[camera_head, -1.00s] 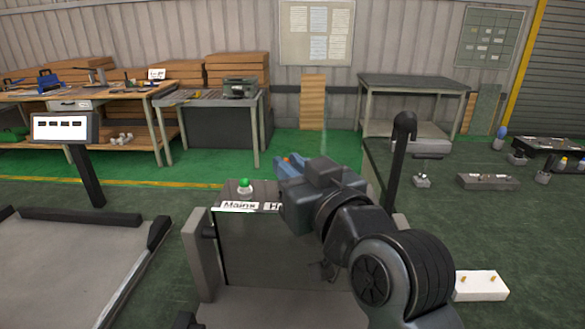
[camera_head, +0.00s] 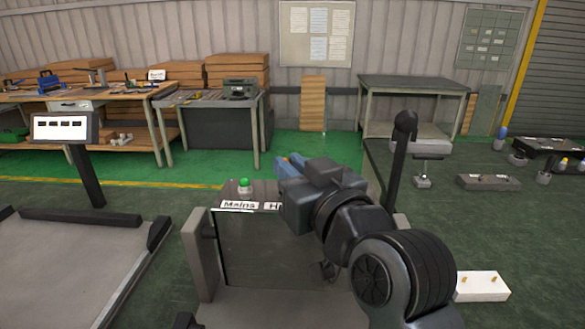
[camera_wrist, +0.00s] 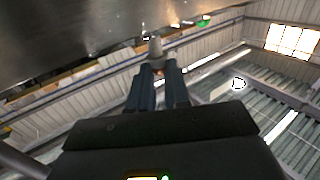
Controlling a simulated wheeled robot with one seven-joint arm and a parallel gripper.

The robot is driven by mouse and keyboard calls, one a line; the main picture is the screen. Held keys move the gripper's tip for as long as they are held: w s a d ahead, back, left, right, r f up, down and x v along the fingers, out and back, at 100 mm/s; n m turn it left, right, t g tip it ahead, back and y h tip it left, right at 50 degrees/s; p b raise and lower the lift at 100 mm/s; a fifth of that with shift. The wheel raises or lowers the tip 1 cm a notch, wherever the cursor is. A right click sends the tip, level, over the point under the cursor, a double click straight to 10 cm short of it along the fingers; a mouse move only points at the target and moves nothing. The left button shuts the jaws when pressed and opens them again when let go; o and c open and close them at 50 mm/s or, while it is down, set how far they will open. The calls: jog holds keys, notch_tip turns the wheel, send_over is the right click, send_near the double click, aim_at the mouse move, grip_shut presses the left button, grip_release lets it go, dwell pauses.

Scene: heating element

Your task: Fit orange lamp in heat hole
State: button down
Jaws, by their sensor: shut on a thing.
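My gripper (camera_head: 286,165) has blue fingers and is above the top right part of a dark panel box (camera_head: 262,245). In the wrist view my gripper (camera_wrist: 159,75) is shut on a small pale-bodied lamp (camera_wrist: 155,48), with a hint of orange between the fingertips. The lamp's pale end points away from the fingers, close to the panel's metal face (camera_wrist: 60,35). I cannot tell whether it touches. A green lamp (camera_head: 244,184) sits on the panel above the "Mains" label (camera_head: 239,205). Beside it is a partly covered label starting with "H" (camera_head: 272,206). My gripper hides the heat hole.
A screen on a post (camera_head: 64,127) and a low grey platform (camera_head: 70,260) stand at the left. Workbenches line the back wall.

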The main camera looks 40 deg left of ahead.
jog(key=shift+f+b, duration=1.4)
jog(key=shift+f, duration=0.4)
jog(key=c, duration=1)
grip_release()
jog(key=b+v, duration=0.1)
jog(key=v, duration=0.7)
jog(key=shift+r, duration=0.15)
